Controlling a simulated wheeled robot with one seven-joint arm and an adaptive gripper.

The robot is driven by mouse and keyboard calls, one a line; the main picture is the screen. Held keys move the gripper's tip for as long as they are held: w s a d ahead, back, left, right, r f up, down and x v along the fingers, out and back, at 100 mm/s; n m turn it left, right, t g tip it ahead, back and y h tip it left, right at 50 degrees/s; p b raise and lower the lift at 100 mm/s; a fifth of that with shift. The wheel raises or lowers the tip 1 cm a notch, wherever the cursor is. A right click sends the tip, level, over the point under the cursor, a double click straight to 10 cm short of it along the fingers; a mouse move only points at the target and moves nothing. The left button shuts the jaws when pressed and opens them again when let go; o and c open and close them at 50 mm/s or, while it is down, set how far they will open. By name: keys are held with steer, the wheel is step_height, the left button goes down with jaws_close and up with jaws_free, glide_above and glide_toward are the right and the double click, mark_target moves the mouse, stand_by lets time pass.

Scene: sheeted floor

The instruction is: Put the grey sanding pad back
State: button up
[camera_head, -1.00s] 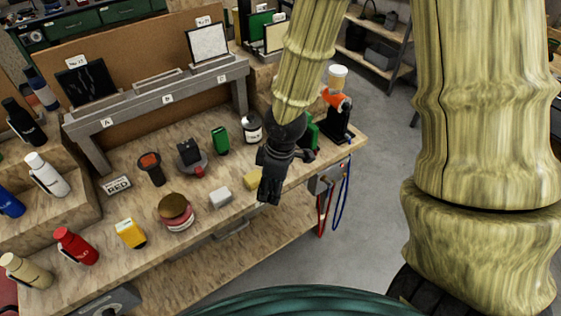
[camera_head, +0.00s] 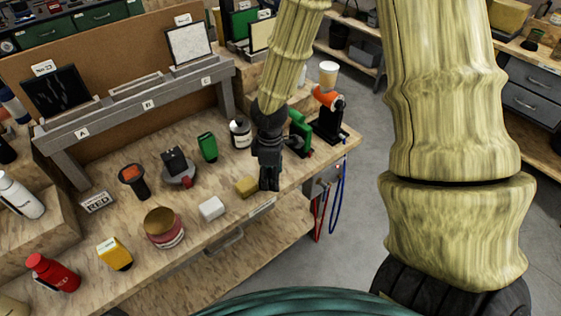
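A small pale grey-white block (camera_head: 211,209) lies near the front edge of the workbench; it is the closest match I see to a grey sanding pad, but I cannot be sure of it. A tan-yellow block (camera_head: 247,187) lies just right of it. My gripper (camera_head: 269,186) points down over the bench front, close to the right side of the yellow block. Its fingers are dark and seen nearly edge-on, so their opening is unclear. I see nothing held. A grey rack (camera_head: 140,107) with labels A, B and C stands behind, with a black panel (camera_head: 55,91) and a whitish panel (camera_head: 189,43).
A round red-and-brown tin (camera_head: 164,228), a yellow box (camera_head: 114,253) and a red bottle (camera_head: 53,272) stand to the left. A white jar (camera_head: 240,133), a green tool (camera_head: 299,133) and an orange-and-black device (camera_head: 331,110) crowd the right end. Floor right of the bench is clear.

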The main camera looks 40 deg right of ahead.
steer(key=w+d, duration=0.1)
steer(key=d, duration=0.1)
steer(key=w+d+p, duration=0.1)
steer(key=w+d, duration=0.1)
steer(key=w+d+p, duration=0.1)
steer(key=d, duration=0.1)
steer(key=shift+w+d+f, duration=0.3)
steer(key=shift+d+f, duration=0.05)
steer(key=shift+f+p, duration=0.85)
steer(key=shift+f, duration=0.9)
steer(key=o, duration=0.9)
steer(key=shift+r, duration=0.1)
steer(key=shift+r+b, duration=1.3)
steer(key=shift+r, duration=4.6)
